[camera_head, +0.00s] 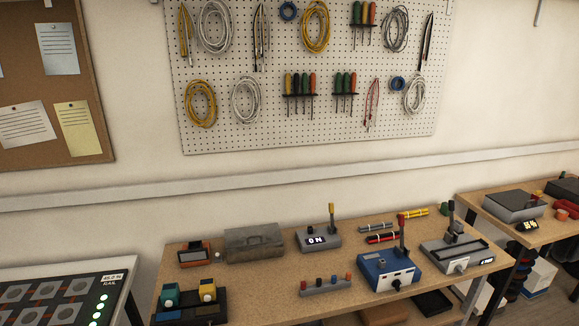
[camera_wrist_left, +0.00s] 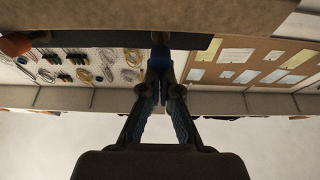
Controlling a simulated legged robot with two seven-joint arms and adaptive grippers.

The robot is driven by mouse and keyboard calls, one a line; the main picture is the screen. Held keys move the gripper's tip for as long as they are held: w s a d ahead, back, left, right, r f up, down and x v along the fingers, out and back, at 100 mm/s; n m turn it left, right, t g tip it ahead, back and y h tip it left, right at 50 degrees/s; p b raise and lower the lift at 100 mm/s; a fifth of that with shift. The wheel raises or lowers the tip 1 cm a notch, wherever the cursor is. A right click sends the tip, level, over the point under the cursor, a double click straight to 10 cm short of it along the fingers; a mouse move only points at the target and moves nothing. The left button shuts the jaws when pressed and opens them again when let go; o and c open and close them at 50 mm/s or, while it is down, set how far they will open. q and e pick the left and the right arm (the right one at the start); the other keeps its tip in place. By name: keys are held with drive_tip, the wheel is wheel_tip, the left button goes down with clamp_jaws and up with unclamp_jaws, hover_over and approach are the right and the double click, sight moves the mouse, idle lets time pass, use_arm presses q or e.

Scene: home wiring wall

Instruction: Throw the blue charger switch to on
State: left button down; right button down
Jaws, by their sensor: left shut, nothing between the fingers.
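The blue charger (camera_head: 388,270) sits on the wooden workbench, right of the middle in the head view. It is a blue box with a pale front panel whose markings are too small to read. Its lever (camera_head: 402,234) stands roughly upright and has a red tip. My left gripper (camera_wrist_left: 161,62) shows in the wrist view with its fingers together and nothing between them. The charger cannot be made out in that view. Neither gripper appears in the head view.
Another grey unit (camera_head: 456,252) with a black-tipped lever stands right of the charger. A row of coloured knobs (camera_head: 325,286) lies to its left. A pegboard (camera_head: 305,125) hangs behind.

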use_arm(q)
drive_tip(key=shift+w+r+p, duration=0.15)
drive_tip(key=shift+r+p, duration=0.15)
drive_tip(key=shift+p, duration=0.05)
idle(0.3)
drive_tip(key=c, duration=1.4)
unclamp_jaws()
drive_tip(key=shift+o, duration=0.2)
drive_tip(key=v, duration=1.2)
